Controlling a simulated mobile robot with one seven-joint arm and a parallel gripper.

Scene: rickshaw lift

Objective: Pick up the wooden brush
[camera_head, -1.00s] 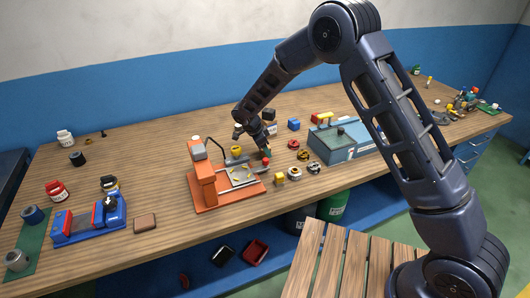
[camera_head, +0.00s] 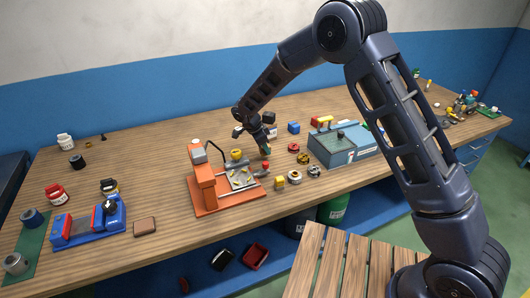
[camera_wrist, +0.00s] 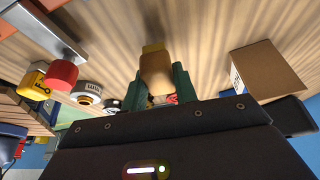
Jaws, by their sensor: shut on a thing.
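The wooden brush (camera_wrist: 156,70) shows in the wrist view as a tan wooden piece with a yellower far end. It lies between the two green fingers of my gripper (camera_wrist: 157,82), which are shut on it. In the head view my gripper (camera_head: 266,148) points down at the middle of the workbench, just right of the orange machine. I cannot make out the brush in that view. I cannot tell whether the brush touches the bench or is just above it.
The orange machine (camera_head: 205,180) with a metal plate stands close on the left. A red-topped item (camera_wrist: 61,74) and a brown box (camera_wrist: 264,68) flank my gripper. Several small rings and a blue-grey toolbox (camera_head: 335,152) are to the right. The bench behind is largely clear.

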